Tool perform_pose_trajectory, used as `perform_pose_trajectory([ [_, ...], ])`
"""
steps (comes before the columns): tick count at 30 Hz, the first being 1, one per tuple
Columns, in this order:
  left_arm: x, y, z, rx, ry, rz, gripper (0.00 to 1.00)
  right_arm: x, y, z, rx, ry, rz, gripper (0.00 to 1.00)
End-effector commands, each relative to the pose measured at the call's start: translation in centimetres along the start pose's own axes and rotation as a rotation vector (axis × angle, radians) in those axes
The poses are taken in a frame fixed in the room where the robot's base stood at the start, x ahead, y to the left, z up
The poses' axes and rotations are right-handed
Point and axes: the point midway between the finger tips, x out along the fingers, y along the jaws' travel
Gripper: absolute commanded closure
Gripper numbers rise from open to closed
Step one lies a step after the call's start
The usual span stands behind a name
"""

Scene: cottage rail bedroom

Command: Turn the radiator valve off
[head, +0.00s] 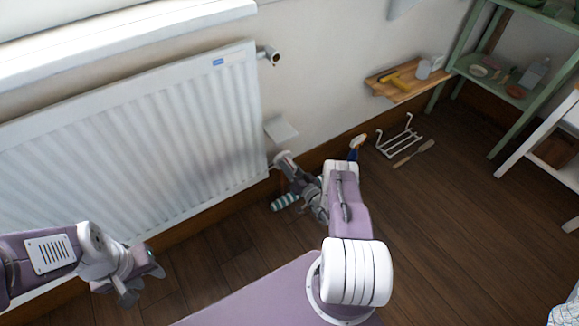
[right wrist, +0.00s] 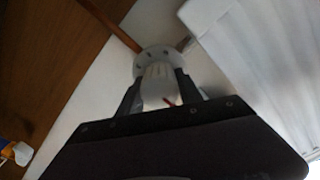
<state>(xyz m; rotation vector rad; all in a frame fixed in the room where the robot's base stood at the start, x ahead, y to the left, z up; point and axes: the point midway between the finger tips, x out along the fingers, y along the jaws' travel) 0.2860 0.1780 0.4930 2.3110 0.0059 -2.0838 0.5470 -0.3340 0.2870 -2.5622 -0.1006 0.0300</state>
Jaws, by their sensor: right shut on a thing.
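The white radiator (head: 130,140) hangs on the left wall in the head view, and its edge shows in the right wrist view (right wrist: 265,70). The radiator valve (head: 283,157) is a pale round knob at its lower right corner. In the right wrist view, the valve knob (right wrist: 158,60) sits at the ends of my fingers. My right gripper (head: 294,174) is shut on the knob, with one finger on each side in the right wrist view (right wrist: 158,85). The valve's setting marks cannot be read. My left gripper (head: 143,286) is empty, fingers apart, in front of the radiator.
A blue-and-orange item (head: 357,146) and a white wire rack (head: 400,138) are against the wall. A wooden wall shelf (head: 397,90) and green shelving (head: 465,62) stand further right. The wooden floor (head: 440,220) is mostly clear.

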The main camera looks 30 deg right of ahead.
Motion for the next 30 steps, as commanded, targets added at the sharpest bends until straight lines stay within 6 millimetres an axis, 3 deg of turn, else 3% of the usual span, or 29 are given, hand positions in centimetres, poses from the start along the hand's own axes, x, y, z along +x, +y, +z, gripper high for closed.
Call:
perform_pose_trajectory([
  [11, 0.0, 0.0, 0.0, 0.0, 0.0, 0.0, 0.64, -0.1, 0.1, 0.1, -0.005, -0.002, 0.002, 0.99],
  [12, 0.0, 0.0, 0.0, 0.0, 0.0, 0.0, 0.64, -0.1, 0.1, 0.1, -0.005, -0.002, 0.002, 0.53],
  [14, 0.0, 0.0, 0.0, 0.0, 0.0, 0.0, 0.64, -0.1, 0.1, 0.1, -0.005, -0.001, 0.002, 0.36],
  [24, -0.3, 0.0, 0.0, 0.0, 0.0, 0.0, 0.64, -0.3, 0.0, -0.1, -0.004, -0.001, 0.002, 0.36],
  [30, -3.0, 0.1, -0.3, 0.0, 0.0, 0.0, 0.64, -4.3, -0.2, -0.5, 0.0, 0.0, 0.007, 0.36],
])
